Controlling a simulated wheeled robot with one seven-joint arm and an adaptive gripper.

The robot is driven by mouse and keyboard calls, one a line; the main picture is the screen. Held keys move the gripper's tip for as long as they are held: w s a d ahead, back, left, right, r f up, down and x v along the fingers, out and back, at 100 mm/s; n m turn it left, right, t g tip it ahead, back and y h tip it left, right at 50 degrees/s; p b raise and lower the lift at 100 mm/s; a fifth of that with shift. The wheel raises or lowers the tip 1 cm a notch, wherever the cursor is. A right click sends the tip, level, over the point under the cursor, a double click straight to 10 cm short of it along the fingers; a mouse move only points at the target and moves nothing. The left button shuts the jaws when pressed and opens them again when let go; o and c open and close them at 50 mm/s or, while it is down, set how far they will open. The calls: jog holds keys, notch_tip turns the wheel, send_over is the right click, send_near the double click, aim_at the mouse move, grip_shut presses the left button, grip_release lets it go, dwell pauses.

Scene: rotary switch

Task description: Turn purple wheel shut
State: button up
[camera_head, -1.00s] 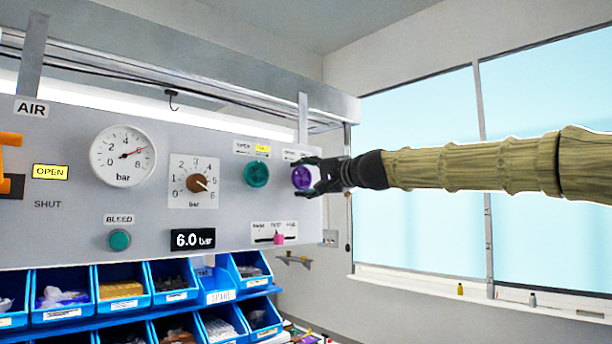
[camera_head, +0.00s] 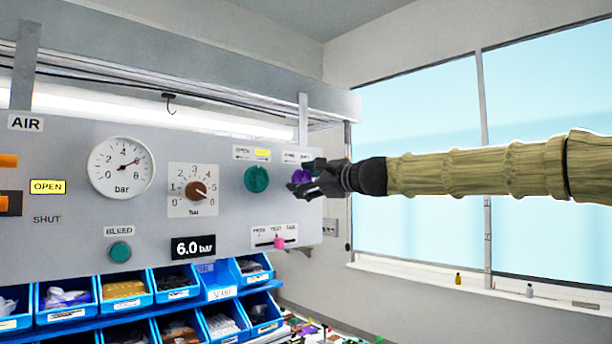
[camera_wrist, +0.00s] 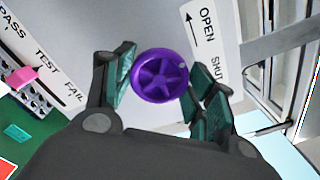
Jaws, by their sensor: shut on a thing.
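The purple wheel (camera_wrist: 160,76) is a round spoked handwheel on the grey panel. In the head view the wheel (camera_head: 299,177) is at the panel's right end, partly hidden by my gripper. My gripper (camera_head: 308,180) reaches in from the right. A label with OPEN, SHUT and an arrow (camera_wrist: 207,45) is beside the wheel.
A teal wheel (camera_head: 256,179) is just left of the purple one. A pink slider (camera_head: 279,242) is below, by a PASS/TEST/FAIL label. A round gauge (camera_head: 121,167), a brown knob (camera_head: 196,190) and a 6.0 bar display (camera_head: 193,246) are further left. Blue bins (camera_head: 222,285) are below.

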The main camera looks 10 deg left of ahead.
jog(key=shift+m+p, duration=0.65)
jog(key=shift+m, duration=0.85)
jog(key=o, duration=1)
jog(key=shift+w+d, duration=0.1)
jog(key=v, duration=1.2)
jog(key=shift+f, duration=0.15)
